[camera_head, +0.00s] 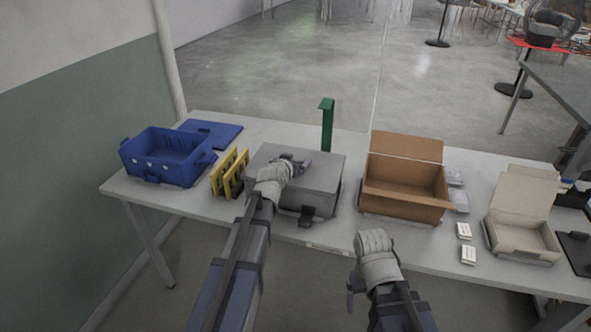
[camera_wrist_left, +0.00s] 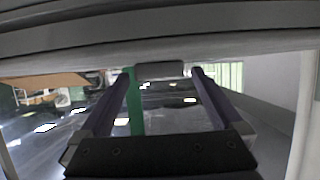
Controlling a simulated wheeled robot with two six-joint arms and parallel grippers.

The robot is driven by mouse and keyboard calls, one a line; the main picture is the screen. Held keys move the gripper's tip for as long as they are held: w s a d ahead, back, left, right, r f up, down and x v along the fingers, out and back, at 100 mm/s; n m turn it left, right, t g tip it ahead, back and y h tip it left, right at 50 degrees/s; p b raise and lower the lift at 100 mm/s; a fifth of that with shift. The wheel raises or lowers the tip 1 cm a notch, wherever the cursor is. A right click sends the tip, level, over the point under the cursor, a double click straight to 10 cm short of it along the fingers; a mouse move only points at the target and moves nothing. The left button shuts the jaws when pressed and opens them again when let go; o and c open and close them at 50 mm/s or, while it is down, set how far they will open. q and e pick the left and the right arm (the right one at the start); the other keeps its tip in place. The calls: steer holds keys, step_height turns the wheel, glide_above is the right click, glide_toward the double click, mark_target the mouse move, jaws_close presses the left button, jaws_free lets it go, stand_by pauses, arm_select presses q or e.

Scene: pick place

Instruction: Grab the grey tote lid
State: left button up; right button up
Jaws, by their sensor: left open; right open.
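The grey tote lid (camera_head: 322,172) is the flat top of a grey tote in the middle of the table in the head view. The tote's front wall (camera_head: 318,203) has a dark latch (camera_head: 306,214). My left gripper (camera_head: 299,164) is low over the lid, its fingers open; contact cannot be told.
A blue crate (camera_head: 165,176) and a yellow rack (camera_head: 230,172) stand left of the tote. A green post (camera_head: 327,124) stands behind it. An open cardboard box (camera_head: 400,206) and a beige box (camera_head: 520,243) are to the right. Little bare table separates them.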

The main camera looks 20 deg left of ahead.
arm_select(q)
steer(key=shift+c, duration=0.6)
steer(key=c, duration=1.4)
steer(key=shift+r, duration=0.15)
